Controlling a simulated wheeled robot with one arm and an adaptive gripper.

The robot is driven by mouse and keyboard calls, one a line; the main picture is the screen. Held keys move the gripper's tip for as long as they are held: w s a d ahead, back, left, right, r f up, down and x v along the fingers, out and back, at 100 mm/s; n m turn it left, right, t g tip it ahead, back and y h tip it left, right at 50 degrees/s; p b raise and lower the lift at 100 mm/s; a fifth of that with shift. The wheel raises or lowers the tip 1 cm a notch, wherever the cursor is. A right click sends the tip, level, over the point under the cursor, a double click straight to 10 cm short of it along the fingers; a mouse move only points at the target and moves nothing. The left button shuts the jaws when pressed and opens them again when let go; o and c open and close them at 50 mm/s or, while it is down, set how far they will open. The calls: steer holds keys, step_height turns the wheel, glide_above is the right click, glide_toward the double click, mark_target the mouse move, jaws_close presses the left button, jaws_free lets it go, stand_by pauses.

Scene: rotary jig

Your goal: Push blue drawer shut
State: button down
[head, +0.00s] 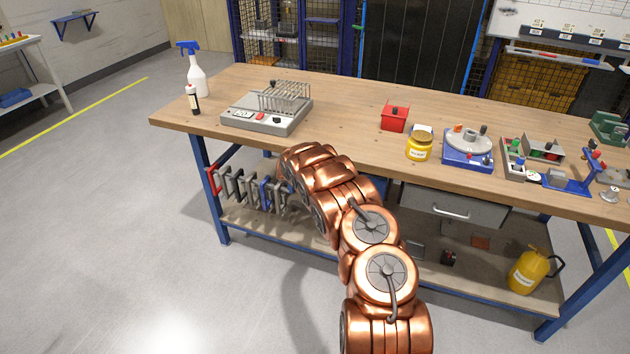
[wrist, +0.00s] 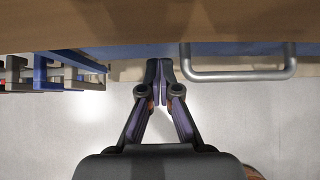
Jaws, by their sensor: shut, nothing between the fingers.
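The blue drawer (wrist: 235,50) shows in the wrist view as a thin blue strip under the wooden bench edge, with a grey bar handle (wrist: 240,75) sticking out from it. In the head view only a small blue patch (head: 377,187) shows beside my arm; the rest is hidden. How far the drawer stands out cannot be told. My gripper (wrist: 162,72) is shut and empty, its fingertips just left of the handle and close to the blue strip. Whether they touch it is unclear. My arm hides the gripper in the head view.
A grey drawer (head: 455,206) sits to the right under the bench top (head: 340,120). Several clamps (head: 250,190) hang at the left; they also show in the wrist view (wrist: 50,75). A yellow can (head: 530,270) stands on the lower shelf. Open floor lies in front.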

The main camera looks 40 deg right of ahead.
steer(key=a+f+b+v, duration=0.1)
steer(key=b+v, duration=0.2)
steer(key=v, duration=0.9)
steer(key=shift+s+f, duration=0.2)
steer(key=shift+s, duration=0.15)
steer(key=s+a+r+m+g, duration=0.2)
steer(key=s+a+r+m, duration=0.1)
steer(key=s+r+m, duration=0.6)
steer(key=s+a+r+m+g, duration=0.2)
steer(key=s+r+m, duration=0.2)
steer(key=s+r, duration=0.55)
steer(key=s+a+m+g+y, duration=0.1)
steer(key=s+a+m, duration=0.3)
steer(key=s+a, duration=0.4)
steer(key=s+a+m+g+y+p, duration=0.1)
steer(key=s+a+m+y, duration=0.3)
steer(key=s+a, duration=0.4)
steer(key=s+a+m+g+y+p, duration=0.1)
steer(key=s+a+m, duration=0.3)
steer(key=s, duration=1.3)
steer(key=a+y, duration=0.1)
steer(key=a, duration=0.3)
steer(key=shift+s+a+r, duration=0.3)
steer(key=shift+s, duration=0.05)
